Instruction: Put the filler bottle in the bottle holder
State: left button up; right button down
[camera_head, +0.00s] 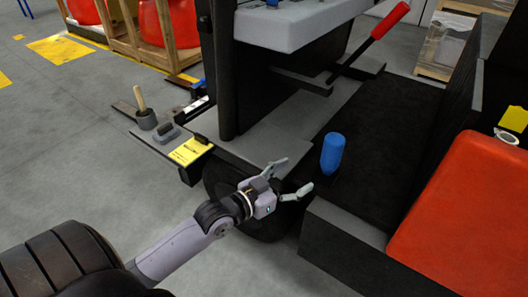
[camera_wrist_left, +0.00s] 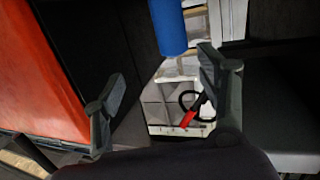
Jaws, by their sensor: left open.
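A blue bottle (camera_head: 332,153), which fits the filler bottle, stands upright on the dark ledge by the seat area. My left gripper (camera_head: 297,174) is open and empty just to the left of the bottle, its fingers pointing towards it and apart from it. In the left wrist view the blue bottle (camera_wrist_left: 168,25) shows at the top, beyond the open fingers (camera_wrist_left: 158,85). A grey cup (camera_head: 147,120) with a wooden handle in it is on the side shelf; I cannot tell whether it is the bottle holder. My right gripper is out of view.
A red-handled lever (camera_head: 389,20) rises behind the bottle. Grey floor lies open at left.

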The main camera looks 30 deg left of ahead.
pick_arm(q)
jog(key=s+d+f+g+y, duration=0.2)
jog(key=s+d+f+g, duration=0.3)
jog(key=s+f, duration=0.5)
jog(key=s+a+f+g+y, duration=0.1)
jog(key=s+f+g, duration=0.1)
jog(key=s, duration=0.5)
jog(key=s+a+f+n+g+y, duration=0.1)
jog(key=s+f+g+y, duration=0.1)
jog(key=s+g, duration=0.3)
jog(key=shift+s+f+n, duration=0.3)
jog(key=shift+s, duration=0.9)
